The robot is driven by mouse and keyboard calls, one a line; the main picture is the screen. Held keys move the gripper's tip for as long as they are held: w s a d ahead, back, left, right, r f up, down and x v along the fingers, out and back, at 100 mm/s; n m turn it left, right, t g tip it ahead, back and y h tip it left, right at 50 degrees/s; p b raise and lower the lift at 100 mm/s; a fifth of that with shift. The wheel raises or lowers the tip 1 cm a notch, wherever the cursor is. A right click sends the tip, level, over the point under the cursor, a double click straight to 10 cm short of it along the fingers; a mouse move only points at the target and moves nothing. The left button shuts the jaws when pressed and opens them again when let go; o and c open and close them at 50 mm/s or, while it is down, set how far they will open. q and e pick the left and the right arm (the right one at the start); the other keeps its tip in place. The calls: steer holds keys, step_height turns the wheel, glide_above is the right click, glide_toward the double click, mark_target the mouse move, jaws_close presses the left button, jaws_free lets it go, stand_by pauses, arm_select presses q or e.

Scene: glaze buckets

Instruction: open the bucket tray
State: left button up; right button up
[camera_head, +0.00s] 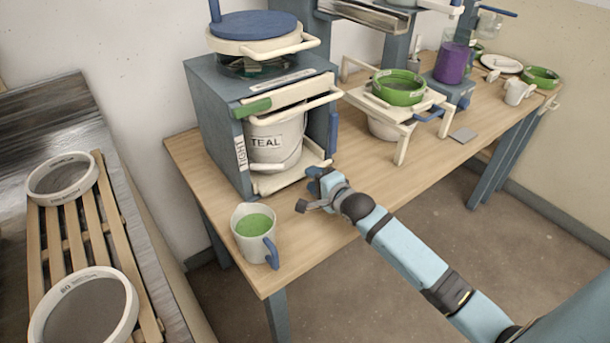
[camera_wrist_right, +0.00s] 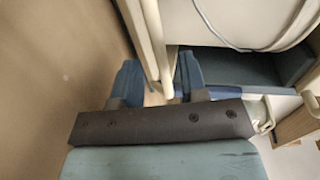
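The bucket tray (camera_head: 290,178) is a cream pull-out tray low in a blue-grey cabinet (camera_head: 215,110). A white bucket labelled TEAL (camera_head: 268,142) stands on it. The tray's front is close to the cabinet opening. My right gripper (camera_head: 317,183) is at the tray's front right corner, above the table. In the right wrist view, its blue fingers (camera_wrist_right: 160,80) stand apart, with cream bars (camera_wrist_right: 157,45) running between them. I cannot tell whether they touch the bars. My left gripper is not in view.
A pitcher of green glaze (camera_head: 250,240) stands on the table left of my right gripper. A cream stand (camera_head: 402,128) with a green sieve is to the right. A cream handle (camera_head: 318,100) juts out above the bucket.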

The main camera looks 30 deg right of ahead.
steer(key=shift+x, duration=2.05)
jaws_close()
